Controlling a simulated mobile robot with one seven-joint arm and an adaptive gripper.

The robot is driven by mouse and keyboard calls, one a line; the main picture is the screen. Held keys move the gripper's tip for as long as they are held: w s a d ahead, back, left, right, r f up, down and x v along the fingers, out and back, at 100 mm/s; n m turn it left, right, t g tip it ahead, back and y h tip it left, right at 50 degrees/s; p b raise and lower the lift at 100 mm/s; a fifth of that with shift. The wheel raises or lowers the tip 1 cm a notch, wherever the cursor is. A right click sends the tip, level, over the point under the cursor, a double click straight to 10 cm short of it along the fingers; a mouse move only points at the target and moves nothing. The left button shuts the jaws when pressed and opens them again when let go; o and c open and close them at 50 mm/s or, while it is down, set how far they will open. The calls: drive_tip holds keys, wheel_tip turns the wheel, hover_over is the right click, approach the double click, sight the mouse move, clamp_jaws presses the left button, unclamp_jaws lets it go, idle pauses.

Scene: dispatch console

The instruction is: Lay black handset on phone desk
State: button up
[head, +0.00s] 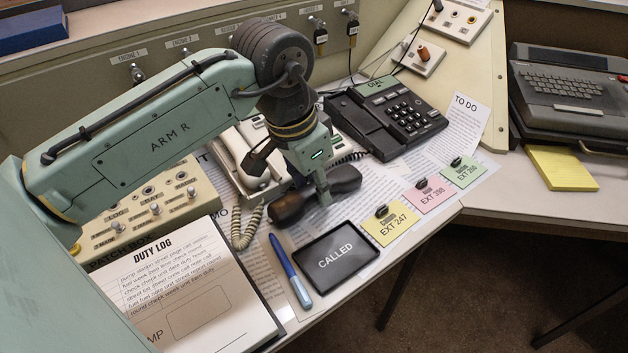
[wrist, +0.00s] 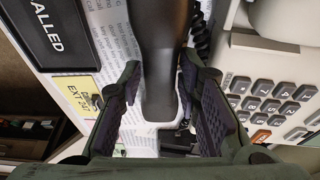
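A cream phone (head: 232,150) with a coiled cord (head: 246,232) is behind and left. Yellow, pink and green EXT cards (head: 391,222) line the right edge. A typewriter (head: 570,90) is far right.

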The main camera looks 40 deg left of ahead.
sight(300, 194)
drive_tip(key=shift+o, duration=1.3)
drive_tip(key=shift+r, duration=0.1)
drive_tip(key=v, duration=1.2)
drive_tip(key=shift+p, duration=0.3)
